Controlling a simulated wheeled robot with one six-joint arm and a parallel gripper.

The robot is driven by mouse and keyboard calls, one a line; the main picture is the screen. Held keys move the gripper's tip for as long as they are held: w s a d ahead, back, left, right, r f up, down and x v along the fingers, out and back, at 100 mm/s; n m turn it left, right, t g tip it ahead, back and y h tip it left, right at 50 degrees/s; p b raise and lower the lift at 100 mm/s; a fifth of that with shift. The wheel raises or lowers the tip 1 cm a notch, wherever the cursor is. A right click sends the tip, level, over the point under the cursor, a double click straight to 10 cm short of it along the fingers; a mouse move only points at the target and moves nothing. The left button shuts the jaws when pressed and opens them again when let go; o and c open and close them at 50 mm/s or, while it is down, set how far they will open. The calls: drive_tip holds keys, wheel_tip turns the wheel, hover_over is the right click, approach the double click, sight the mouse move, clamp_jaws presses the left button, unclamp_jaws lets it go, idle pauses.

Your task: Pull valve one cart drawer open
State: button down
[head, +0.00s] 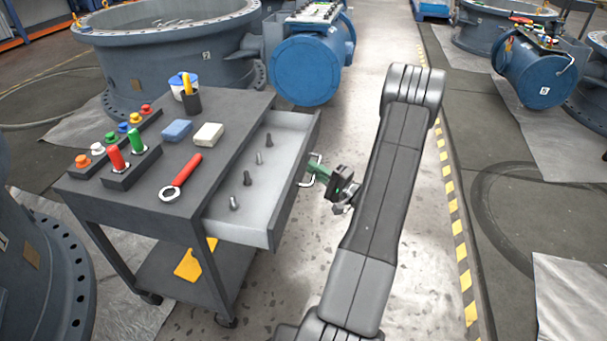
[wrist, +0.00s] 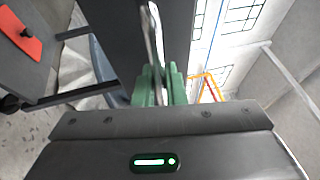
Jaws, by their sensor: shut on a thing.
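The grey cart (head: 130,205) stands left of centre in the head view. Its drawer (head: 262,228) is pulled out on the right side, and several bolts (head: 247,177) lie on its light floor. A metal bar handle (head: 303,184) is on the drawer's front. My gripper (head: 314,168) is at this handle, with its green fingers shut on it. In the wrist view, the green fingers (wrist: 160,85) close around the handle (wrist: 154,45) in front of the dark drawer front (wrist: 176,30).
On the cart top are a red wrench (head: 181,177), a blue block (head: 176,130), a pale block (head: 208,135), a cup (head: 183,84) and knob racks. Large valves (head: 170,50) stand behind and at left. A yellow-black floor stripe (head: 461,255) runs at right. Floor right of the drawer is clear around my arm.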

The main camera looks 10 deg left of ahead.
drive_tip(key=d+b, duration=0.1)
drive_tip(key=d, duration=0.5)
drive_tip(key=shift+d, duration=0.35)
drive_tip(key=shift+s, duration=0.1)
drive_tip(key=c, duration=1.5)
unclamp_jaws()
drive_tip(key=p+v, duration=0.2)
drive_tip(key=v, duration=1.1)
drive_tip(key=shift+s+d, duration=0.15)
drive_tip(key=shift+d, duration=0.2)
drive_tip(key=shift+f, duration=0.15)
drive_tip(key=b+x, duration=0.2)
drive_tip(key=x, duration=1.2)
drive_tip(key=shift+a, duration=0.15)
